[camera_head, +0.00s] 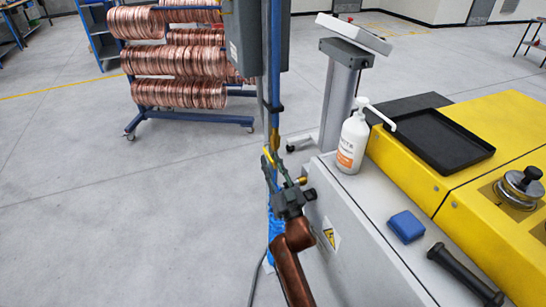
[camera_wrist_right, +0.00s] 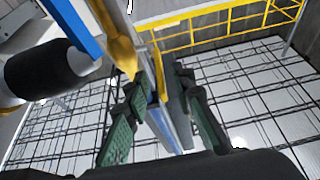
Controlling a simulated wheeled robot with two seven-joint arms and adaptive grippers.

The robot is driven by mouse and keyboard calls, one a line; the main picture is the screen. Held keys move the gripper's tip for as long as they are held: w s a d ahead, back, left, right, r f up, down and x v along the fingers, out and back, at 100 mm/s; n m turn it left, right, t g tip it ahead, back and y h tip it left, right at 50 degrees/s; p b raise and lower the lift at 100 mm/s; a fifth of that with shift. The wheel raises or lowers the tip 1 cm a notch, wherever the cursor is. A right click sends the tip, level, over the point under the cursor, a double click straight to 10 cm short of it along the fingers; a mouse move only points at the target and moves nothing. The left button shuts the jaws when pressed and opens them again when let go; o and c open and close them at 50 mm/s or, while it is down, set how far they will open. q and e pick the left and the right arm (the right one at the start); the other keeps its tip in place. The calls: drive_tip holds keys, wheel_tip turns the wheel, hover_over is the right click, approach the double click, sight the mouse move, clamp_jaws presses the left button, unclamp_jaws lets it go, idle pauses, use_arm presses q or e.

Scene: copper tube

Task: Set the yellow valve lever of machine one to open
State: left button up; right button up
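The yellow valve lever (camera_head: 268,156) is on the blue vertical pipe (camera_head: 275,85) at the side of the machine. In the right wrist view the lever (camera_wrist_right: 119,45) slants down and its lower end is close to one fingertip; I cannot tell whether they touch. My right gripper (camera_head: 278,172) is beside the pipe, just below the lever. In the wrist view its green-padded fingers (camera_wrist_right: 163,88) are apart, with a gap between them and no object clearly held. My left gripper is not in view.
A white bottle (camera_head: 353,143), a blue block (camera_head: 406,226) and a black handle-like bar (camera_head: 464,275) are on the machine top. A black tray (camera_head: 440,140) lies on the yellow housing. A rack of copper coils (camera_head: 180,62) stands behind. The floor at left is clear.

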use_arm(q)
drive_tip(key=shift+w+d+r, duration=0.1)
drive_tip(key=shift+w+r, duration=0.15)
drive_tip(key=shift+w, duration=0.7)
use_arm(e)
drive_tip(key=shift+x, duration=1.45)
clamp_jaws()
